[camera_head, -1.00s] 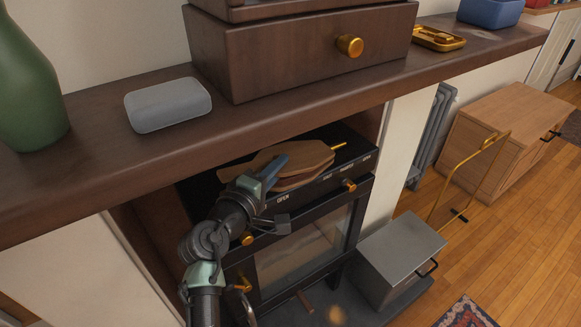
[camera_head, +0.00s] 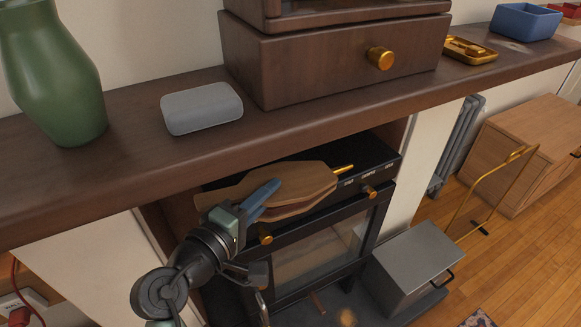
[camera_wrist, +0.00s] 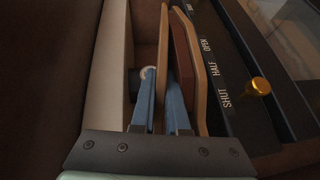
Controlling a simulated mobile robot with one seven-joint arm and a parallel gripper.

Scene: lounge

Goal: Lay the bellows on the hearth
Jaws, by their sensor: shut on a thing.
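The wooden bellows (camera_head: 300,188), with a brass nozzle pointing right, is at the top of the black stove, under the mantel. My gripper (camera_head: 262,196) reaches in from the lower left with its blue fingers at the bellows' near left side. In the wrist view my gripper (camera_wrist: 164,105) has one finger on each side of a board of the bellows (camera_wrist: 187,65) and is shut on it. I cannot tell whether the bellows still touches the stove top. The grey hearth (camera_head: 405,305) shows at the stove's foot, partly hidden by a metal box.
The mantel (camera_head: 150,155) overhangs the stove (camera_head: 320,250) closely. It carries a green vase (camera_head: 55,80), a grey box (camera_head: 202,108), a drawer unit (camera_head: 330,60) and a brass tray (camera_head: 470,50). A grey metal box (camera_head: 415,260) and brass stand (camera_head: 490,195) are right of the stove.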

